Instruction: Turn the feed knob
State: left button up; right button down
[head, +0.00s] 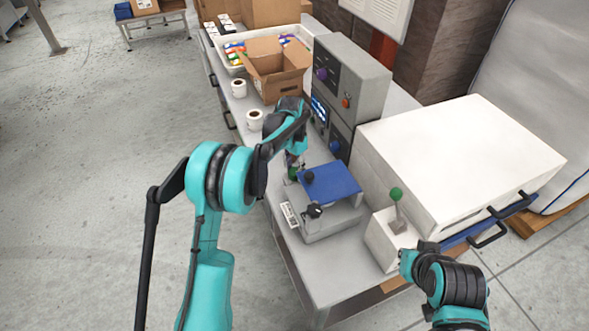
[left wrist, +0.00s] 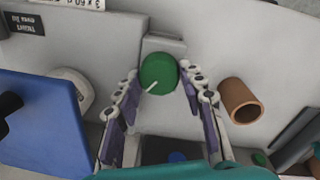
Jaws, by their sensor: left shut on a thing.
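A round green knob (left wrist: 158,73) with a white pointer line sits on a grey block in the left wrist view. I take it to be the feed knob, though no label on it is readable. My left gripper (left wrist: 160,88) has one finger on each side of the knob and is shut on it. In the head view my left gripper (head: 294,162) reaches down behind the blue-topped grey machine (head: 327,222), and its arm hides most of the knob. My right gripper (head: 408,259) is low beside a white box with a green-tipped lever; its fingers are too unclear to judge.
A grey control cabinet (head: 366,82) with knobs and a red button stands behind the machine. The white lever box (head: 385,240) and a large white unit (head: 460,160) are at right. White rolls (head: 254,120) and an open carton (head: 277,72) stand farther back. A brown tube (left wrist: 240,99) is near the knob.

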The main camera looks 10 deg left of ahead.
aim_at(295, 170)
pick_arm(q)
jog(key=m, duration=0.4)
jog(key=shift+m, duration=0.3)
jog(key=shift+d+m, duration=0.1)
jog(key=shift+m, duration=1.9)
jog(key=o, duration=1.2)
jog(key=shift+c, duration=0.2)
notch_tip(295, 170, up, 12)
jog(key=shift+w, duration=0.3)
